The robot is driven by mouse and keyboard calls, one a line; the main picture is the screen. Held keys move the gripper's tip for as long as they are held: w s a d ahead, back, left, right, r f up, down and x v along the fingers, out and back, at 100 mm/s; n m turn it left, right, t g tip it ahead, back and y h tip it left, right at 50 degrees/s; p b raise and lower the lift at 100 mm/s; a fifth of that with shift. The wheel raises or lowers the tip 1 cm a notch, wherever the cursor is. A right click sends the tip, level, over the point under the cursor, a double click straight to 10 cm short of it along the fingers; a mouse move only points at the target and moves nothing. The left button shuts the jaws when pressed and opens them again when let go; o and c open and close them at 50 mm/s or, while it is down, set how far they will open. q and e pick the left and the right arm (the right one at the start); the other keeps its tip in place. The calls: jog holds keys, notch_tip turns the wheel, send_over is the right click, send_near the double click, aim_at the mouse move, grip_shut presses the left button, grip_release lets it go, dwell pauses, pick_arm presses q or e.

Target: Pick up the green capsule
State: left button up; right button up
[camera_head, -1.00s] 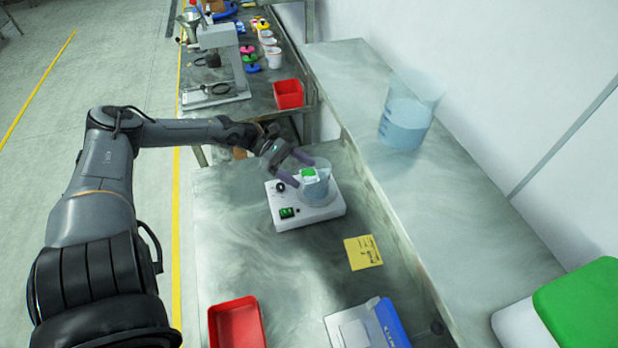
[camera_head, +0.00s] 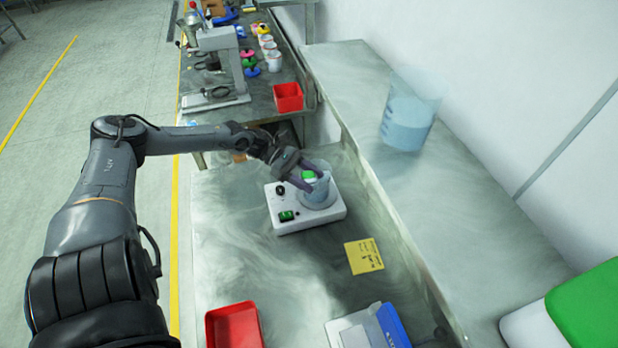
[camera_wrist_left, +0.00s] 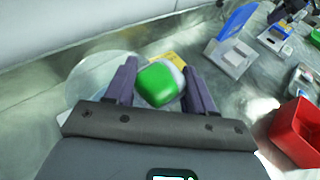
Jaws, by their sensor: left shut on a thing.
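The green capsule (camera_head: 309,175) shows at the mouth of a clear beaker (camera_head: 318,195) in the head view. My left gripper (camera_head: 312,182) is shut on it, with one purple finger on each side. In the left wrist view the green capsule (camera_wrist_left: 160,84), with a pale part behind its right side, sits between the fingers of my left gripper (camera_wrist_left: 160,80). Whether the capsule touches the beaker cannot be told. My right gripper is not in view.
The beaker stands on a white stirrer plate (camera_head: 290,222) with a green switch. A yellow note (camera_head: 363,256), a red tray (camera_head: 234,328) and a blue-white device (camera_head: 370,328) lie nearer. A larger beaker (camera_head: 407,118) stands on the raised shelf at right.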

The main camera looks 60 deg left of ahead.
aim_at(311, 179)
pick_arm(q)
jog(key=shift+r, duration=0.15)
jog(key=shift+c, duration=0.3)
jog(key=shift+r+p, duration=0.25)
jog(key=shift+p, duration=0.05)
jog(key=r+p, duration=0.1)
jog(key=r, duration=0.1)
jog(key=d+r+p, duration=0.1)
jog(key=r+p, duration=0.1)
jog(key=shift+d+r, duration=0.1)
jog(key=shift+r, duration=0.15)
jog(key=w+d+r+p, duration=0.2)
jog(key=d+r, duration=0.3)
jog(key=d, duration=0.5)
jog(key=shift+d+r+p, duration=0.2)
jog(key=shift+r+p, duration=0.1)
jog(key=shift+r, duration=0.1)
